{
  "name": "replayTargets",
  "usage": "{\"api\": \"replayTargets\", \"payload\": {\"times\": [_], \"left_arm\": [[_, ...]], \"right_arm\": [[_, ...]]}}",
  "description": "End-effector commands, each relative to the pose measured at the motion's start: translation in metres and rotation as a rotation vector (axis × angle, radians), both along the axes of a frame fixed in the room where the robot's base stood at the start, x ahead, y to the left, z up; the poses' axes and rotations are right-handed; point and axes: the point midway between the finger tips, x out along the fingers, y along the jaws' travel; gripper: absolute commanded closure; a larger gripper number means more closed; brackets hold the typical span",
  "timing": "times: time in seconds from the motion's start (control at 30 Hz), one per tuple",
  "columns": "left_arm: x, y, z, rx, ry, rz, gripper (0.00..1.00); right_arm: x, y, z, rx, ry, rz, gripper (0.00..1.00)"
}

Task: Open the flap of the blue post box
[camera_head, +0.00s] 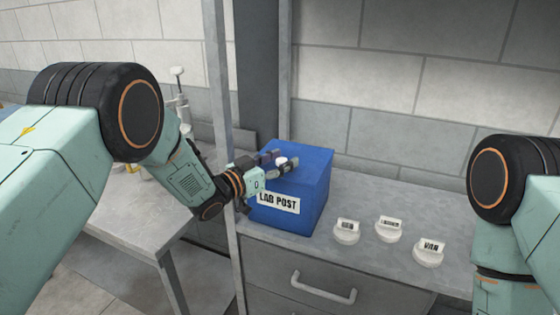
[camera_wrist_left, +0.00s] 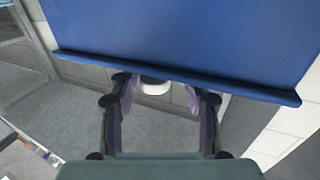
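The blue post box (camera_head: 318,185) stands on the grey counter, with a white "LAB POST" label (camera_head: 278,201) on its front. A small white knob-like piece (camera_head: 281,161) shows at the box's upper part. My left gripper (camera_head: 279,160) is at the box, its fingers on either side of this piece. In the left wrist view, the blue face (camera_wrist_left: 185,40) with its lipped edge fills the top, and the white piece (camera_wrist_left: 155,87) sits between the spread fingers (camera_wrist_left: 160,98), with a gap visible on the right side. The flap's outline is hard to make out. My right gripper is out of view.
Three white round labelled pieces, one marked "VAN" (camera_head: 429,253), one at the middle (camera_head: 389,229) and one nearer the box (camera_head: 346,232), stand on the counter (camera_head: 375,200) right of the box. A grey upright post (camera_head: 222,90) stands close to my left arm. A lower grey table (camera_head: 130,215) is at left.

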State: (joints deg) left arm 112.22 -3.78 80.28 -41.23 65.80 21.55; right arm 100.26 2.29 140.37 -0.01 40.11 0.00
Motion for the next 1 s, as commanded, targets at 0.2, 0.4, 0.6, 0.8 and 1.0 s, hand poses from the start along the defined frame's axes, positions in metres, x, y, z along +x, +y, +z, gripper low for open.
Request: {"api": "replayTargets", "payload": {"times": [0.2, 0.4, 0.6, 0.8, 1.0], "left_arm": [[-0.0001, -0.0004, 0.0005, 0.0, -0.001, -0.001, 0.73], [-0.0005, -0.0009, 0.0003, 0.001, -0.001, -0.003, 0.9], [-0.0003, 0.0, -0.0003, 0.001, 0.001, 0.0, 1.0], [-0.0006, -0.0002, -0.0008, 0.001, 0.002, -0.001, 1.0], [-0.0006, -0.0001, -0.0007, 0.002, 0.006, -0.001, 1.0]], "right_arm": [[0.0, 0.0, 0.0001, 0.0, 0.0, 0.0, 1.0], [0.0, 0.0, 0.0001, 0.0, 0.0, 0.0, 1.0], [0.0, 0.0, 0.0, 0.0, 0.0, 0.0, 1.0], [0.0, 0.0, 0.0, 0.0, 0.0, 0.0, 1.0], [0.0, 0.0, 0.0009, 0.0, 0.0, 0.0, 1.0]]}}
